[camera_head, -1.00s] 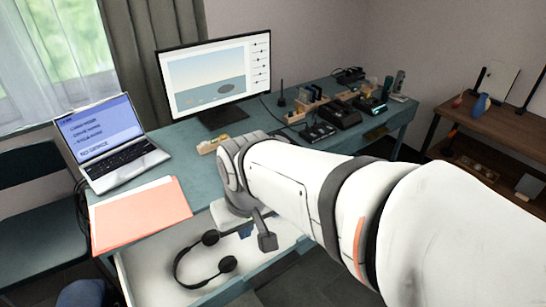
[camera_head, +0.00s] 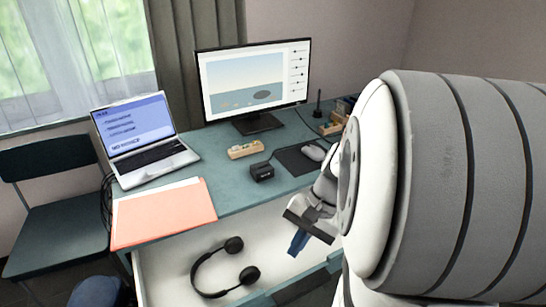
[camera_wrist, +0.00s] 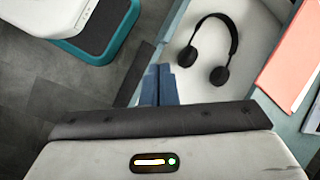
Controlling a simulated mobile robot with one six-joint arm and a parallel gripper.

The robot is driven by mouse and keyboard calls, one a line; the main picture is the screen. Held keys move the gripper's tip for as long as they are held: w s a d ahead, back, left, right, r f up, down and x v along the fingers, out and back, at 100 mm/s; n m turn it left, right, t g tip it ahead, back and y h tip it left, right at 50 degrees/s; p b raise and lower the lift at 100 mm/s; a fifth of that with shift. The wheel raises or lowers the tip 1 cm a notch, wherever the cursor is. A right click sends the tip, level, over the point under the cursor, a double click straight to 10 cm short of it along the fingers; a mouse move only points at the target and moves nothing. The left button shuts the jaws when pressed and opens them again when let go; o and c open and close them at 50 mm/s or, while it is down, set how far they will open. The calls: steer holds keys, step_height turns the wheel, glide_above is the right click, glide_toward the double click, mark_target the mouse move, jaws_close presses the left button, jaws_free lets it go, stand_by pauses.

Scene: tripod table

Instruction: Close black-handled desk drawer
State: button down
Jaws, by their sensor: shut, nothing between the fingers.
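The desk drawer (camera_head: 172,262) is pulled open below the teal desktop, its white inside showing; it also shows in the wrist view (camera_wrist: 262,40). A dark bar, apparently the black handle (camera_head: 306,285), runs along its front at lower right, partly hidden by my arm. A dark strip beside my fingers in the wrist view (camera_wrist: 133,80) looks like the same handle. My gripper (camera_head: 298,243) is shut and empty, blue fingers pointing down. In the wrist view the fingertips (camera_wrist: 160,68) appear close to the drawer's front edge; contact cannot be told.
Black headphones (camera_head: 222,268) lie in the drawer. On the desk (camera_head: 235,190) are a laptop (camera_head: 145,140), an orange folder (camera_head: 165,215), a monitor (camera_head: 255,85), a small black box (camera_head: 262,172) and a mouse (camera_head: 313,152). A chair (camera_head: 55,200) stands at left. My arm hides the right side.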

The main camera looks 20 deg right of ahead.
steer(key=d+f+m+t+y+b, duration=0.2)
steer(key=d+f+m+t+b, duration=0.3)
steer(key=d+f+m, duration=0.3)
steer(key=d+f+m+t+y+b, duration=0.2)
steer(key=d+f+m+t+b, duration=0.35)
steer(key=d, duration=0.55)
steer(key=s+d+f+m+t+h+b, duration=0.2)
steer(key=s+d+f+m+t+h, duration=0.2)
steer(key=s+d+m, duration=0.25)
steer(key=s+d+f+m+t+h+b, duration=0.2)
steer(key=s+d+f+m+t+h, duration=0.15)
steer(key=s+d+m, duration=0.35)
steer(key=w+n+b, duration=0.1)
steer(key=w+b, duration=0.2)
steer(key=w, duration=1.2)
steer(key=shift+n, duration=0.4)
steer(key=shift+d+f, duration=0.1)
